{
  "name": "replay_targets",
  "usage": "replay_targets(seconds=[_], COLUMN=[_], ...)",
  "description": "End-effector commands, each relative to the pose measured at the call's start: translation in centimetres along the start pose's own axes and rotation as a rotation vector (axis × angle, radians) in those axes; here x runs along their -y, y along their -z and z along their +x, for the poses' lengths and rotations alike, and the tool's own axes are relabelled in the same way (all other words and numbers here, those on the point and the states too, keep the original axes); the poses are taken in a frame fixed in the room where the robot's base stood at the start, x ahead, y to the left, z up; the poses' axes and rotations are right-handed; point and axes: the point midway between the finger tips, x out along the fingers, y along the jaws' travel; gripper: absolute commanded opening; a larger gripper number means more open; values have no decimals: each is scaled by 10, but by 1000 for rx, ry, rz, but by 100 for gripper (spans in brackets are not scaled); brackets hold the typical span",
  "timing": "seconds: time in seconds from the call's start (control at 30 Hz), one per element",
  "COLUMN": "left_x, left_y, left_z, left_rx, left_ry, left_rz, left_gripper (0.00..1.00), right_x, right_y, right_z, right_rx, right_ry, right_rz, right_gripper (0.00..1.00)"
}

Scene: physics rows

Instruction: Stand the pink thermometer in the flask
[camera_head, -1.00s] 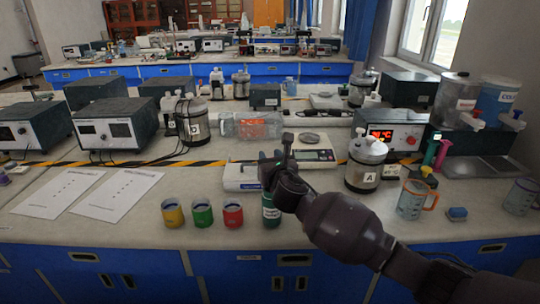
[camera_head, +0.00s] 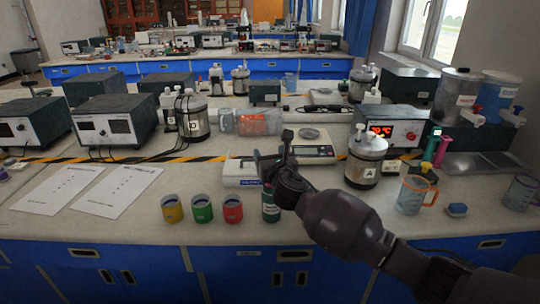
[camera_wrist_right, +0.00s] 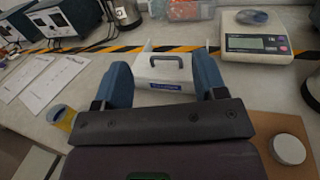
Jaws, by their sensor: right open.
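A thin pink upright piece (camera_head: 441,152) stands beside a green one at the right of the head view; I cannot tell whether it is the thermometer. A dark green bottle (camera_head: 271,212) stands upright near the front edge, partly hidden by my right gripper; it may be the flask, but its opening does not show clearly. My right gripper (camera_head: 273,160) is above and behind the bottle in the head view, open. In the right wrist view its two blue fingers (camera_wrist_right: 162,78) are spread with nothing held between them. My left gripper is not in view.
Yellow, green and red cups (camera_head: 202,209) stand left of the bottle. A white case (camera_head: 240,172) and a scale (camera_head: 312,154) lie behind. Papers (camera_head: 115,190) lie left.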

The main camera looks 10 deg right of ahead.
Motion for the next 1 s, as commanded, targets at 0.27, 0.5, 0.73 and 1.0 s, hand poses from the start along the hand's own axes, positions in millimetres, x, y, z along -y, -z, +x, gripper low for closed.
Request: replay_targets(seconds=[0.27, 0.5, 0.73, 1.0], left_x=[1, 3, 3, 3], left_y=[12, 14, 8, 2], left_z=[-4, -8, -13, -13], left_rx=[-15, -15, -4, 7], left_ry=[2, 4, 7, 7], left_rz=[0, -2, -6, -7], left_gripper=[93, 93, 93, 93], right_x=[1, 1, 0, 0], right_y=[-3, -2, -1, 0], right_z=[-31, -75, -102, -108], right_rx=[2, 2, 0, 0], right_ry=[-1, 0, 0, 0], right_rz=[0, -1, 0, -1], right_gripper=[65, 65, 65, 65])
